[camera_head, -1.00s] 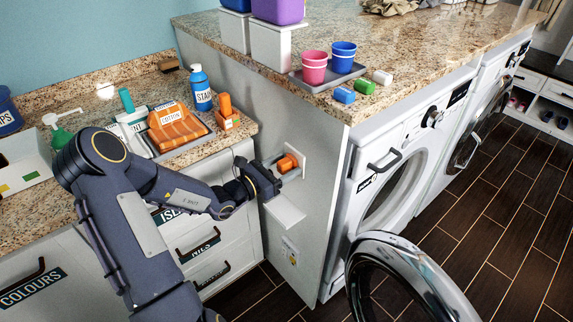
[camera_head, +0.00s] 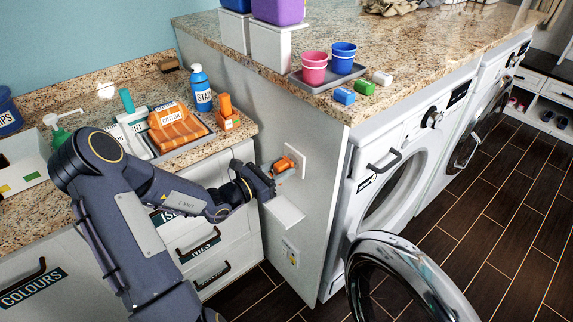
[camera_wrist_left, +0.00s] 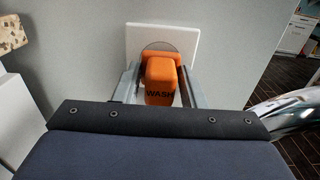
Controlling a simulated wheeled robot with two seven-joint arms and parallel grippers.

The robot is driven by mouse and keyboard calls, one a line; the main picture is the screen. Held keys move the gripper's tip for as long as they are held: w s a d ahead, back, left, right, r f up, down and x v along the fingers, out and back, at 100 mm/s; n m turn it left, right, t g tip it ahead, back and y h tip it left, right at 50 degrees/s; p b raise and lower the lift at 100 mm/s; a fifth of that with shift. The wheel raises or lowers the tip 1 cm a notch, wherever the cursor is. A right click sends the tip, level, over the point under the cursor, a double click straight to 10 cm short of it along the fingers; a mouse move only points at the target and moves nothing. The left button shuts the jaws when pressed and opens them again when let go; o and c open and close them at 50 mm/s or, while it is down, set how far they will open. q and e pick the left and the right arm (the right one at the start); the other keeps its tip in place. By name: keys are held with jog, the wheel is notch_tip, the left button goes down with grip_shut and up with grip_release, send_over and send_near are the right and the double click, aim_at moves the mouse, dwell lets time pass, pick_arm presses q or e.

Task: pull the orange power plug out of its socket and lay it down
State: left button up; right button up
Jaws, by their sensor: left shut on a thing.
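The orange power plug (camera_head: 284,164) is at the white wall socket (camera_head: 298,158) on the grey side panel, left of the washing machine. In the left wrist view the plug (camera_wrist_left: 160,82) reads "WASH" and stands in front of the socket's round recess, on the square plate (camera_wrist_left: 188,38). My left gripper (camera_head: 276,170) is shut on the plug, with one finger on each side of it. I cannot tell whether the plug's pins are still in the socket. My right gripper is not in view.
A small white shelf (camera_head: 284,209) juts from the panel just below the plug and is bare. A second wall plate (camera_head: 289,252) sits lower. The open round washer door (camera_head: 405,270) is at the lower right. A tray (camera_head: 327,77) with cups stands on the counter above.

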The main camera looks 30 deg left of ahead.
aim_at(275, 172)
pick_arm(q)
jog(key=shift+p+v, duration=0.5)
jog(key=shift+v, duration=1.9)
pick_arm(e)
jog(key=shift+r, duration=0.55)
